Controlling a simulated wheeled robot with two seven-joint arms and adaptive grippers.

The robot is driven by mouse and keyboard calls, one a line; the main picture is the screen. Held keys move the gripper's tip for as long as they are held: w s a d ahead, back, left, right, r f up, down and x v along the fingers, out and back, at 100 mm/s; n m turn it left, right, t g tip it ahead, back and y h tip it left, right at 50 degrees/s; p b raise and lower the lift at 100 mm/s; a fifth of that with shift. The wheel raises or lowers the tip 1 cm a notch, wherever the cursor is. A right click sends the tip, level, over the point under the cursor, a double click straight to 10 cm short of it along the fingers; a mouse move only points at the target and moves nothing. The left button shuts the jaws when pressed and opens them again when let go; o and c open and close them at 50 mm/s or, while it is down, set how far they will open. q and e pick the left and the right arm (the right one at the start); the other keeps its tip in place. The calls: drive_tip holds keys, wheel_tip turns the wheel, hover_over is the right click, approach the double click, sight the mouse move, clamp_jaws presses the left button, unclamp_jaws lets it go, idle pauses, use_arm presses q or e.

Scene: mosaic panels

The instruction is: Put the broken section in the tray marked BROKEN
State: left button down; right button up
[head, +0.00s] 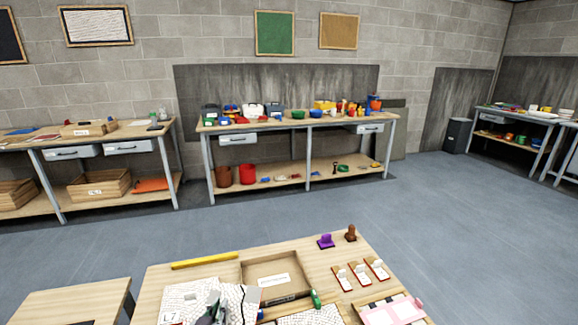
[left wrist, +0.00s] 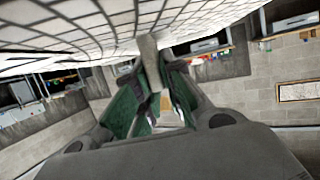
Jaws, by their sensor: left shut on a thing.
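My left gripper (head: 217,302) is at the front of the near table, shut on a white mosaic section (head: 243,303) with dark joint lines. In the left wrist view its fingers (left wrist: 150,52) pinch the edge of this section (left wrist: 75,35), which spreads across the top of that view. Another pale mosaic piece (head: 183,298) shows left of the gripper; whether it is part of the same section I cannot tell. An open wooden tray (head: 246,275) with a white label lies just beyond the gripper, empty inside; the label is too small to read. My right gripper is out of view.
A yellow bar (head: 205,261) lies left of the tray. A dark marker (head: 286,298) and green item (head: 316,299) lie in front. A patterned panel (head: 308,317), white-and-red cards (head: 360,274), purple (head: 326,241) and brown (head: 351,234) stamps, and a pink-topped board (head: 392,311) fill the right.

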use_arm(q)
drive_tip(key=shift+s+a+r+n+y+p, duration=0.15)
drive_tip(key=shift+s+a+n+y+p, duration=0.5)
drive_tip(key=shift+a, duration=0.4)
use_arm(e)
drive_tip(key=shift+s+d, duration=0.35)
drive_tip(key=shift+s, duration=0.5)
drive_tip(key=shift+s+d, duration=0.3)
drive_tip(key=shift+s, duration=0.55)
use_arm(q)
drive_tip(key=shift+s, duration=0.1)
